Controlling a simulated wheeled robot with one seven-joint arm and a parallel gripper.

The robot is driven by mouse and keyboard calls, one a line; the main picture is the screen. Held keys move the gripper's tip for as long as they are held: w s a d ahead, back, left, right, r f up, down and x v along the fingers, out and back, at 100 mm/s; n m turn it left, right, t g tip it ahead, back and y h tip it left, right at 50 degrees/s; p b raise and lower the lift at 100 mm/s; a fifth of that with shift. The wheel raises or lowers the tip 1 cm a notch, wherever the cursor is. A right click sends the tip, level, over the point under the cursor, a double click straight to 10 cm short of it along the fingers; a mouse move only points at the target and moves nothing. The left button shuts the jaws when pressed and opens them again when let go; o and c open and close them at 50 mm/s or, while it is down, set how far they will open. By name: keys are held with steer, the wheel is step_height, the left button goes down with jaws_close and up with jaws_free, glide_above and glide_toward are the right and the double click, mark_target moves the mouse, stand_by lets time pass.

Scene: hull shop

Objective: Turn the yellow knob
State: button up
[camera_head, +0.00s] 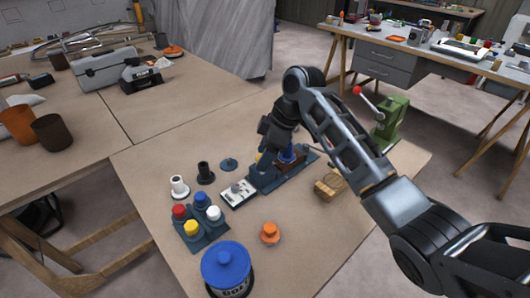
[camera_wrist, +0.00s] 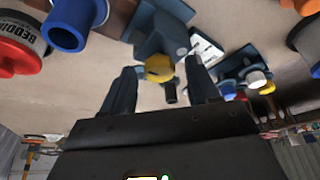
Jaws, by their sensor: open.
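The yellow knob (camera_wrist: 159,68) shows in the wrist view on a dark blue-grey fixture (camera_wrist: 163,32). In the head view, only a little of the yellow knob (camera_head: 262,157) shows beneath my gripper, and the fixture (camera_head: 268,180) lies on the near table. My gripper (camera_wrist: 160,74) is open, with one finger on each side of the knob in the wrist view. Gaps show between the fingers and the knob, and nothing is held. In the head view, my gripper (camera_head: 267,146) is above the fixture, pointing down, and my arm comes in from the right.
A blue part (camera_head: 287,154) stands close beside the knob. A white scale (camera_head: 238,193), a rack of coloured caps (camera_head: 204,239), a blue-lidded can (camera_head: 227,272), an orange knob (camera_head: 269,234), a wooden block (camera_head: 328,187) and a green press (camera_head: 391,124) surround the fixture.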

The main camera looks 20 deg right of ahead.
steer(key=c, duration=1)
